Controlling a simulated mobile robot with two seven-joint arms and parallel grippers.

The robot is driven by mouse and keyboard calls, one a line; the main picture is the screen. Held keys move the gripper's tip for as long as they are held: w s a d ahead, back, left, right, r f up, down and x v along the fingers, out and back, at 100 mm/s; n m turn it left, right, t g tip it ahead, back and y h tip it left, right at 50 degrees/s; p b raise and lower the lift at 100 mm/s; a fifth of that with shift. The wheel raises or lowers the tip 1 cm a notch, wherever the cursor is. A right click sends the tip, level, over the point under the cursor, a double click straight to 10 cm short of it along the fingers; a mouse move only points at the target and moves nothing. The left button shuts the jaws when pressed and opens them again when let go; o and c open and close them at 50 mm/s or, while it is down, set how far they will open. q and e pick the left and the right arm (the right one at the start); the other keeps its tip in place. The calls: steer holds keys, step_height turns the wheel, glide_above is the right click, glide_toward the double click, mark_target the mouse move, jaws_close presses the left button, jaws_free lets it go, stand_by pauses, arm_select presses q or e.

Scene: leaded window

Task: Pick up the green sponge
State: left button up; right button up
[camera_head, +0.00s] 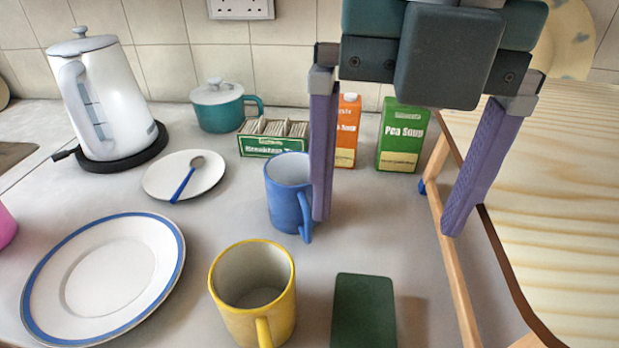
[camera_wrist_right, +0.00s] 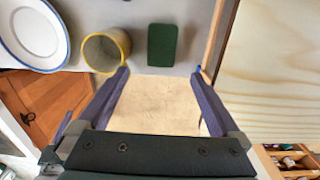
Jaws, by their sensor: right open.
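The green sponge (camera_head: 363,312) is a dark green rounded block lying flat on the grey counter at the bottom of the head view, its near end cut off by the picture edge. In the right wrist view the whole sponge (camera_wrist_right: 162,45) shows, just beyond the fingertips and between their lines. My right gripper (camera_head: 386,225) is open and empty, with its purple fingers wide apart. In the wrist view the right gripper (camera_wrist_right: 160,73) has its tips near the counter's front edge. It is apart from the sponge. My left gripper is not in view.
A yellow mug (camera_head: 252,290) stands left of the sponge, and a blue mug (camera_head: 290,194) behind it. A wooden board (camera_head: 560,200) on a frame (camera_head: 450,255) borders the right side. A blue-rimmed plate (camera_head: 105,275) lies left.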

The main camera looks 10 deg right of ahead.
glide_above(365, 308)
step_height(365, 308, down, 10)
steer(key=shift+r+b, duration=0.1)
steer(key=shift+b, duration=0.3)
steer(key=shift+f+b, duration=0.3)
steer(key=shift+f, duration=2.7)
steer(key=c, duration=1.2)
